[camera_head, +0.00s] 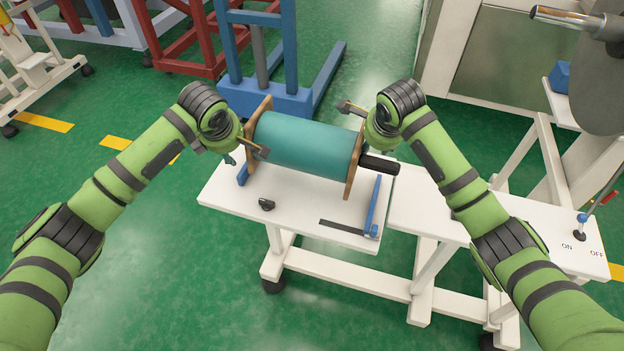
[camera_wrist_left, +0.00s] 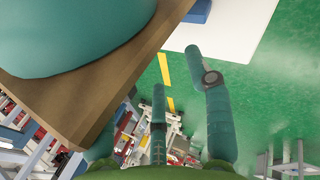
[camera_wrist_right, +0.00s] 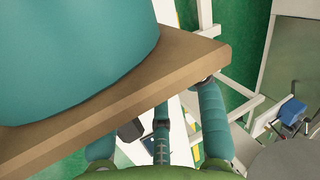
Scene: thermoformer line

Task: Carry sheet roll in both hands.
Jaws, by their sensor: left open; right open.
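The sheet roll (camera_head: 308,147) is a teal cylinder with a brown end plate on each side and a black shaft end (camera_head: 380,165) at its right. It lies sideways over the white table (camera_head: 290,213); I cannot tell whether it rests on its blue supports. My left gripper (camera_head: 243,153) is open at the left end plate (camera_head: 256,125). In the left wrist view, its fingers (camera_wrist_left: 170,90) are beside and partly behind that plate. My right gripper (camera_head: 362,130) is open at the right end plate (camera_head: 354,165). In the right wrist view, the plate (camera_wrist_right: 150,92) partly hides its fingers (camera_wrist_right: 172,105).
A blue upright bar (camera_head: 373,205) stands on the table at the right. A small black part (camera_head: 266,204) lies at its front. A white panel with ON and OFF marks (camera_head: 560,240) adjoins at right. A blue frame (camera_head: 270,98) stands behind. Green floor is clear at front left.

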